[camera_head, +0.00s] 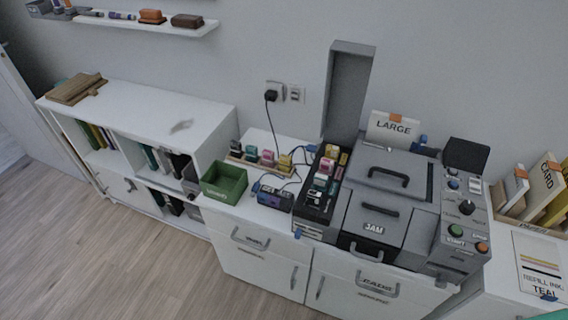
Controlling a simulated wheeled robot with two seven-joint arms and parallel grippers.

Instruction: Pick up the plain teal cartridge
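A teal-green cartridge (251,153) stands in a row on a wooden rack (262,167) on the white desk, left of the grey machine. Beside it are a dark-bodied cartridge (236,147), a pink one (267,157) and a yellow one (285,162). Another greenish cartridge (333,187) appears in the machine's black side bay (312,213), among pink and yellow ones. The cartridges are too small to tell which teal one is plain. Neither of my grippers is in view.
A green open box (224,181) and a dark blue device (273,196) with cables stand in front of the rack. The grey machine (391,205), with an upright panel (347,92), fills the desk's right. A paper (540,267) reads "REFILL INK: TEAL".

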